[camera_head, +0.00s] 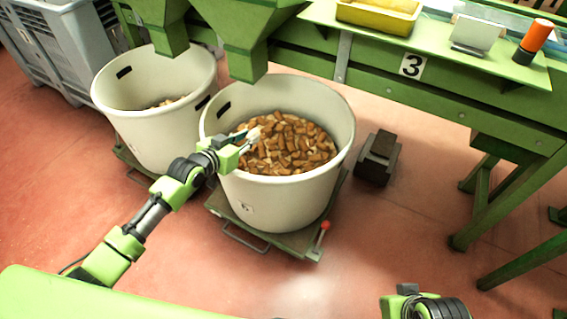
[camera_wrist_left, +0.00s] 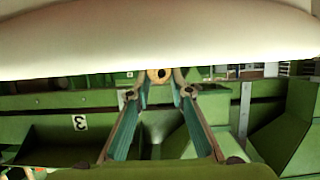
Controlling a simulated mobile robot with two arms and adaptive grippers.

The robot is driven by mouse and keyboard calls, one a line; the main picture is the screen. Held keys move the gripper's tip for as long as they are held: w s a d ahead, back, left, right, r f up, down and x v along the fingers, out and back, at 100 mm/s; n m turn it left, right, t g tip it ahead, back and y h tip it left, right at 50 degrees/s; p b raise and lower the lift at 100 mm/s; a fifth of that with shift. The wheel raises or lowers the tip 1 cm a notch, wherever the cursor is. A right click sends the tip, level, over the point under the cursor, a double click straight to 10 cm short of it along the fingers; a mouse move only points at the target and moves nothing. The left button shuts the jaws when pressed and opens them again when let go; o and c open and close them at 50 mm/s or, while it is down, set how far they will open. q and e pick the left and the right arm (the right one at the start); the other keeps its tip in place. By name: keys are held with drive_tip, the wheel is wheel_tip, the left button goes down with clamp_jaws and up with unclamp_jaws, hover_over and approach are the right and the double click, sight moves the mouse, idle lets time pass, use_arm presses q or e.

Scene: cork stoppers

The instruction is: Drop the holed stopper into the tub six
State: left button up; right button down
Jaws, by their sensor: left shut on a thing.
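My left gripper (camera_head: 247,137) is shut on the holed stopper (camera_wrist_left: 160,75), a tan round cork with a dark hole in its end face. The stopper sits between the fingertips (camera_wrist_left: 161,90); in the head view it shows only as a small pale shape. The gripper is over the near-left part of a large white tub (camera_head: 272,205), which holds many brown cork pieces. A small mark on this tub's front is too small to read. A second white tub (camera_head: 150,135) stands to the left with some corks low inside. My right gripper is not in view.
A dark block (camera_head: 378,158) lies on the floor at right. Grey crates (camera_head: 70,45) stand at far left.

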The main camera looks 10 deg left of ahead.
use_arm(q)
drive_tip(key=o, duration=1)
drive_tip(key=shift+s, duration=0.15)
drive_tip(key=shift+s+a+r, duration=0.15)
drive_tip(key=shift+s+a, duration=0.05)
drive_tip(key=shift+s, duration=0.1)
drive_tip(key=v, duration=1.1)
drive_tip(key=shift+r, duration=0.1)
